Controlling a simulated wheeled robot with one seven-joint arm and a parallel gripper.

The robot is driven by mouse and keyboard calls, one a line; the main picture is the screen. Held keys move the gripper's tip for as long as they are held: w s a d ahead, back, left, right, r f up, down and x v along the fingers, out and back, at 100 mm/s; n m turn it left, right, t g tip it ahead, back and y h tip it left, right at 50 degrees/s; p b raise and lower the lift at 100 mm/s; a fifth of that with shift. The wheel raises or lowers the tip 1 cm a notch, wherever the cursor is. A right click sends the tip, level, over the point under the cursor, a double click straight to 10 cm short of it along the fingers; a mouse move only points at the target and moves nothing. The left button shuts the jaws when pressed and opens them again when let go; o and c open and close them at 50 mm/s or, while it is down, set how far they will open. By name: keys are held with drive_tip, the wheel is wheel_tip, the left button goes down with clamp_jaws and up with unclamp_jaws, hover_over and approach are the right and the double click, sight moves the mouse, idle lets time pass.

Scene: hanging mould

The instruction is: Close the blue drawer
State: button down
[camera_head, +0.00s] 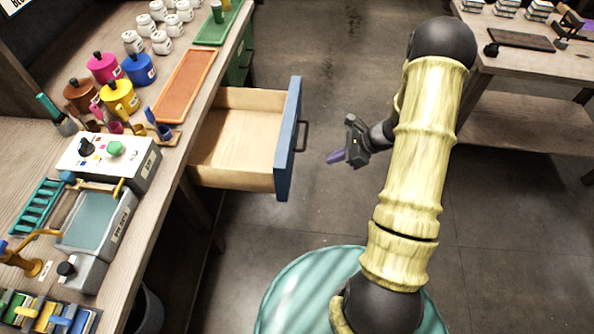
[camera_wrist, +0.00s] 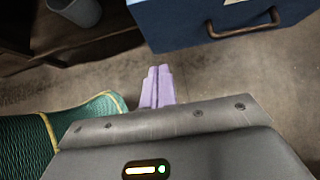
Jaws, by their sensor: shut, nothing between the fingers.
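The blue drawer (camera_head: 288,140) stands pulled out from the bench at the left, and its wooden inside is empty. A dark handle (camera_head: 303,136) sits on its blue front. My gripper (camera_head: 334,157), with purple fingers, is to the right of the drawer front, apart from it. In the wrist view the shut fingers (camera_wrist: 157,86) are empty, with the blue drawer front (camera_wrist: 185,25) beyond them at the top and its handle (camera_wrist: 243,27) to the upper right.
The workbench (camera_head: 140,215) carries pots, mugs, trays and a control box. A green drawer (camera_head: 241,62) is behind the blue one. A grey bin (camera_head: 150,312) stands under the bench. Another table (camera_head: 520,65) is at the right. The floor between is clear.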

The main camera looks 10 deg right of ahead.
drive_tip(key=shift+a, duration=0.1)
drive_tip(key=a+r+x, duration=0.2)
drive_tip(key=x, duration=1)
drive_tip(key=shift+w+a+f+p, duration=0.2)
drive_tip(key=shift+w+p, duration=0.15)
drive_tip(key=shift+w, duration=0.05)
